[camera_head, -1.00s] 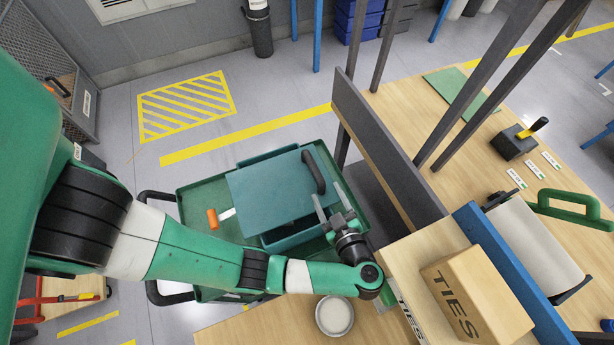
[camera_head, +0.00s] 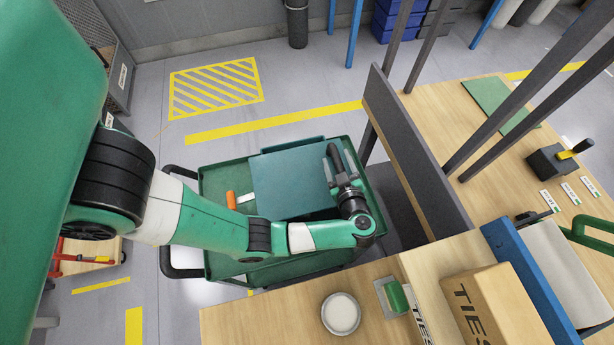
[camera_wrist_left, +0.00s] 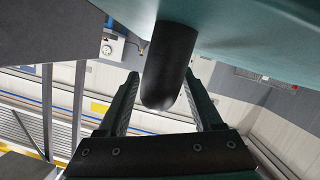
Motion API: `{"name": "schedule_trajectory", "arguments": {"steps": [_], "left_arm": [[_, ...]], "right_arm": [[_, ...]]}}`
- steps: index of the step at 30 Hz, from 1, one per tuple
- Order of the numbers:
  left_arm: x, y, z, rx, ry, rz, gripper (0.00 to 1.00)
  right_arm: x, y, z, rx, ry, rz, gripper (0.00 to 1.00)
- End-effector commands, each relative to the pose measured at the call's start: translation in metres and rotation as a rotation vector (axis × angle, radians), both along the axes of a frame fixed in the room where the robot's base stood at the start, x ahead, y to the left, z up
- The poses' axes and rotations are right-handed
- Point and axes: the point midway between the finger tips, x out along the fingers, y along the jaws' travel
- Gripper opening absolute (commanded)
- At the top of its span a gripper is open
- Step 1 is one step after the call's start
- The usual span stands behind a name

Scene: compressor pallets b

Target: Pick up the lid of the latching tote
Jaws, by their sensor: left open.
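The flat teal lid (camera_head: 285,185) has a black bar handle (camera_head: 333,158) near its right edge. It lies over the teal tote (camera_head: 292,146), whose rim shows behind it, on a green cart. My left gripper (camera_head: 338,176) is at the handle's near end. In the left wrist view, the dark rounded handle (camera_wrist_left: 168,70) lies between the two spread fingers of my left gripper (camera_wrist_left: 160,85), and the teal lid surface (camera_wrist_left: 260,30) is close above. Whether the fingers touch the handle cannot be told. My right gripper is out of view.
The green cart (camera_head: 215,190) holds an orange-handled tool (camera_head: 232,200) beside the lid. A grey panel (camera_head: 415,145) rises to the right. A wooden bench in front carries a round white dish (camera_head: 340,314), a green-handled item (camera_head: 397,296) and a cardboard box (camera_head: 490,310).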

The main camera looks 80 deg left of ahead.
Motion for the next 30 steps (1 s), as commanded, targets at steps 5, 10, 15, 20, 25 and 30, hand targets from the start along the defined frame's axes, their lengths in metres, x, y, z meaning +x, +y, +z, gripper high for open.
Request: {"name": "schedule_trajectory", "arguments": {"steps": [5, 10, 15, 20, 25, 30], "left_arm": [[0.0001, 0.0026, -0.0007, -0.001, 0.001, -0.002, 0.67], [0.0000, 0.0024, -0.0007, -0.001, 0.001, -0.002, 0.47], [0.0001, 0.0022, -0.0007, 0.000, 0.001, -0.001, 0.17], [0.0001, 0.0022, -0.0007, 0.000, 0.001, -0.001, 0.00], [0.0000, 0.0022, -0.0006, 0.000, 0.001, -0.001, 0.00], [0.0000, 0.0021, -0.0006, 0.000, 0.001, -0.001, 0.00]], "right_arm": [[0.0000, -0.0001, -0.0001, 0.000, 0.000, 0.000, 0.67], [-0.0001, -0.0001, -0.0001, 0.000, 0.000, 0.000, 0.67], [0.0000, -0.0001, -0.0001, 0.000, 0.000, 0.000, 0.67], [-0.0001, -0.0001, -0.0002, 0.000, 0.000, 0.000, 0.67], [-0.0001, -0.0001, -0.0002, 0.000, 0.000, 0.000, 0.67], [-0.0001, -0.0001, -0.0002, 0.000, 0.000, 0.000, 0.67]]}}
